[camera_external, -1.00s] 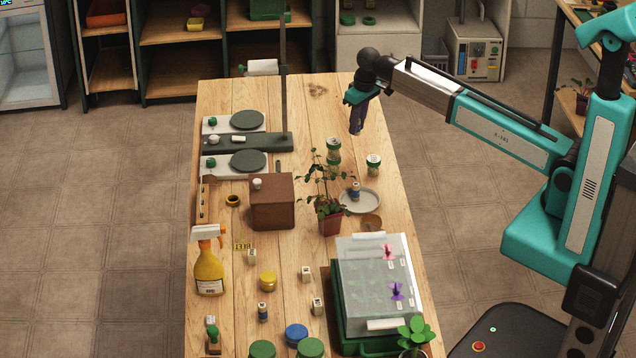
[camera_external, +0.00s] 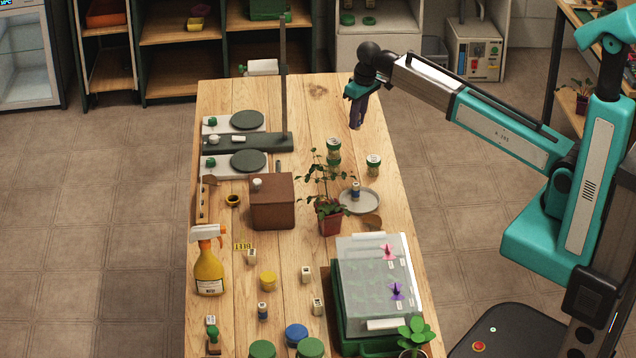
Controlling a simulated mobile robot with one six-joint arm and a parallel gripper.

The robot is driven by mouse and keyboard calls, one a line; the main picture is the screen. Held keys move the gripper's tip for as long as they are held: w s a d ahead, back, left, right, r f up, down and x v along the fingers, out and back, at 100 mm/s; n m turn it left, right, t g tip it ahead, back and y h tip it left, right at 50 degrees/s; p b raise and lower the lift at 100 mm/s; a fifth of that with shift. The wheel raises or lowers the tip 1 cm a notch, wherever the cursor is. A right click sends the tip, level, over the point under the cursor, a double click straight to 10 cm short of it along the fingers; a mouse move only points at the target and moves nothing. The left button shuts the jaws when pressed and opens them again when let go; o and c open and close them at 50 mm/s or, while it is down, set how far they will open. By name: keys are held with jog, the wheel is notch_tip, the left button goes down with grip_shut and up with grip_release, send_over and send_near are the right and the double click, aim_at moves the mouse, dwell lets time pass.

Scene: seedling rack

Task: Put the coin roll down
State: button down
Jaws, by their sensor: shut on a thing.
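My gripper (camera_external: 357,122) points down over the far right part of the wooden table (camera_external: 320,110), with its dark fingers shut. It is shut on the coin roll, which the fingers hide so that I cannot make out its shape. The fingertips look a little above the tabletop; the exact gap is hard to judge.
Bare wood lies around my gripper. Two green-lidded jars (camera_external: 333,150) (camera_external: 373,165) stand nearer the camera, then a potted plant (camera_external: 330,222) and a grey saucer (camera_external: 371,202) with a small bottle (camera_external: 355,189). A dark stand (camera_external: 284,90) rises to the left.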

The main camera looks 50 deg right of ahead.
jog(key=shift+s, duration=0.1)
jog(key=s+a+f, duration=0.1)
jog(key=s+a, duration=1.6)
jog(key=a, duration=0.1)
jog(key=shift+s+a+f, duration=0.15)
jog(key=shift+a, duration=0.25)
send_over(362, 205)
jog(key=shift+s+f+p, duration=0.15)
jog(key=shift+f+p, duration=0.1)
jog(key=shift+f, duration=0.85)
jog(key=shift+s+f+p, duration=0.15)
jog(key=shift+f+p, duration=0.05)
jog(key=shift+f, duration=0.9)
jog(key=shift+f+p, duration=0.35)
jog(key=shift+f, duration=1.45)
